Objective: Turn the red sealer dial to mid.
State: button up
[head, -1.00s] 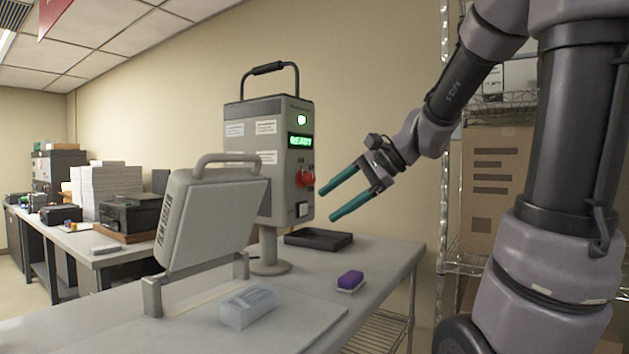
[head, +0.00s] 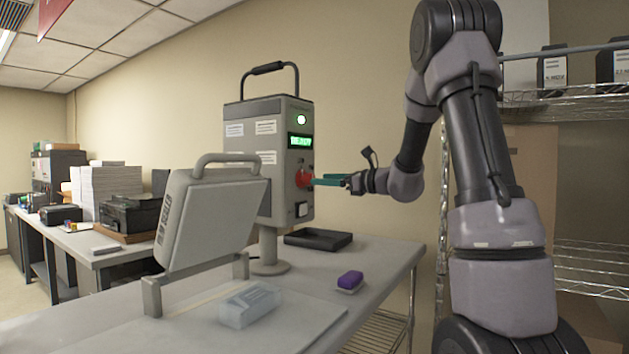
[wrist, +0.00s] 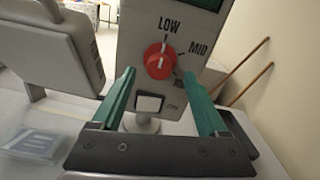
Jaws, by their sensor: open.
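The red sealer dial (head: 303,178) is a round knob on the front of the grey sealer box (head: 264,140), below its green lit display. In the wrist view, the dial (wrist: 158,61) has LOW above it, MID to its upper right and a third label at its lower right, partly covered by a finger. In the head view, my gripper (head: 316,182) is close to the dial; contact is unclear.
A white switch (wrist: 149,103) sits below the dial. A tilted grey panel with a handle (head: 210,215) stands at the left. A black tray (head: 318,239), a purple block (head: 350,280) and a clear box (head: 250,305) lie on the table. Wire shelves (head: 575,97) stand at the right.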

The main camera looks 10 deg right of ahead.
aim_at(307, 179)
jog(key=shift+x, duration=2)
grip_shut()
jog(key=shift+m, duration=0.3)
jog(key=m, duration=1.1)
jog(key=shift+f+t, duration=0.15)
jog(key=shift+t, duration=0.15)
jog(key=shift+m, duration=0.4)
